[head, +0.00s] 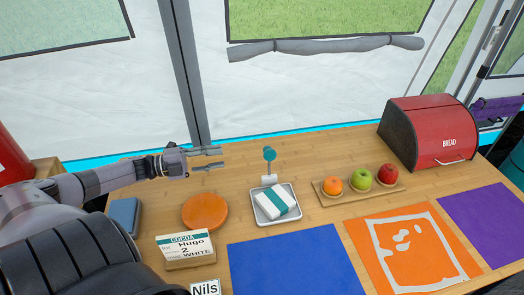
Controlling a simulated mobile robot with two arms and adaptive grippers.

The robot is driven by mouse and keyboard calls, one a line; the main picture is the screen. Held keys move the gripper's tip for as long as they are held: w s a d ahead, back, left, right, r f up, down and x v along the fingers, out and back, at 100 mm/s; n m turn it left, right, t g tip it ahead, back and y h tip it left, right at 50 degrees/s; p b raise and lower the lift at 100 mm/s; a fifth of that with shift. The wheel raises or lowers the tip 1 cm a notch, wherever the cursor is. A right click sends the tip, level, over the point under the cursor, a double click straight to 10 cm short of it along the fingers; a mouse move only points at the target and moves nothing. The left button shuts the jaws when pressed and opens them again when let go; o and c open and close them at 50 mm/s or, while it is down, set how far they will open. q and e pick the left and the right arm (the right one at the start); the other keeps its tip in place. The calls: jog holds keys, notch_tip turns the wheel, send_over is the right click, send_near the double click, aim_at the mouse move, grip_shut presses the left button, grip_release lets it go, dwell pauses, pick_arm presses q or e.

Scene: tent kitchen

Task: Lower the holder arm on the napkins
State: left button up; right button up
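The napkin holder is a grey tray (256,217) in the middle of the table. A stack of white napkins (266,204) with a teal band lies in it. My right gripper is not in view.
An orange disc (204,212), a blue-grey case (125,215) and a cocoa sign (186,246) stand left of the tray. A wooden board (399,187) with fruit and a red bread box (433,130) are to the right. Blue, orange and purple mats lie in front.

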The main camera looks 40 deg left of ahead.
aim_at(269, 162)
pick_arm(q)
jog(key=x, duration=1.4)
jog(key=shift+w+d, duration=0.25)
jog(key=shift+c, duration=0.2)
grip_shut()
